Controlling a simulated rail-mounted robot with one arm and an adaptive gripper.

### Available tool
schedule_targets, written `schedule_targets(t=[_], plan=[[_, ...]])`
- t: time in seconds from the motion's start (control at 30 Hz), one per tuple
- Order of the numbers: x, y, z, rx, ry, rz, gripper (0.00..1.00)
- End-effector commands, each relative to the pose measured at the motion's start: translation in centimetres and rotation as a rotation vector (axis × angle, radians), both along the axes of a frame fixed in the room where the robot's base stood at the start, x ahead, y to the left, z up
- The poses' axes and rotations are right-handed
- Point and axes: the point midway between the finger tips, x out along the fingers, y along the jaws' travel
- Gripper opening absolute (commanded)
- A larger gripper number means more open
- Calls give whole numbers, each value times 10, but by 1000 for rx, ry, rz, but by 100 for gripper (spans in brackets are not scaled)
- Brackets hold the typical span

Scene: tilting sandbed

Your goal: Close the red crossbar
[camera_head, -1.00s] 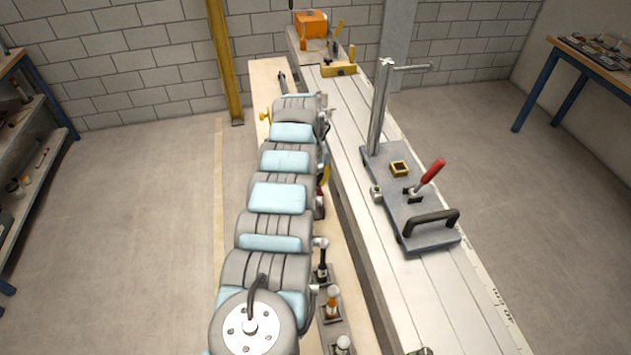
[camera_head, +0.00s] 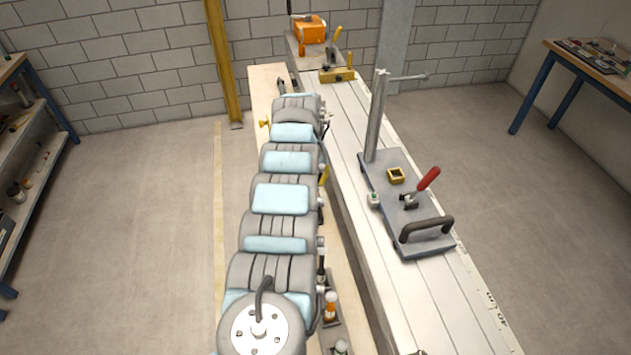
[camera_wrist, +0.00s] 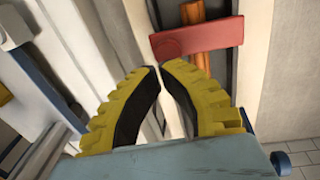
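The red crossbar (camera_wrist: 200,38) shows in the wrist view as a flat, slightly tilted red bar. It lies across a dark slot in a pale frame, with an orange upright piece (camera_wrist: 192,12) partly behind it. My gripper (camera_wrist: 158,67) has two yellow ribbed fingers with black inner pads. The fingertips nearly meet just below the bar's left end, with nothing seen between them. I cannot tell whether they touch the bar. In the head view, my arm hides the gripper, and I cannot make out the crossbar there.
On the white bench (camera_head: 450,300) stands a grey plate (camera_head: 376,185) with a post (camera_head: 377,115), a red-handled lever (camera_head: 428,178) and a black handle (camera_head: 428,228). An orange box (camera_head: 310,32) stands at the far end. A shelf (camera_head: 30,140) is at left, a blue-legged table (camera_head: 590,60) at right.

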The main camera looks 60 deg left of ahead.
Motion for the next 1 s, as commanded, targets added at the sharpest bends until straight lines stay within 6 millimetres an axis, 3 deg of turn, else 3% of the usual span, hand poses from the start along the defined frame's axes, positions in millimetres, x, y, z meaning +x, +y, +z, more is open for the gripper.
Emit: schedule_targets(t=[0.03,0.27,0.6,0.8,1.0], plan=[[0,0,14,1,0,1,0],[-1,0,43,1,0,0,0],[-5,1,101,1,-2,2,0],[-6,0,117,0,0,1,0],[-6,0,120,-1,0,2,0]])
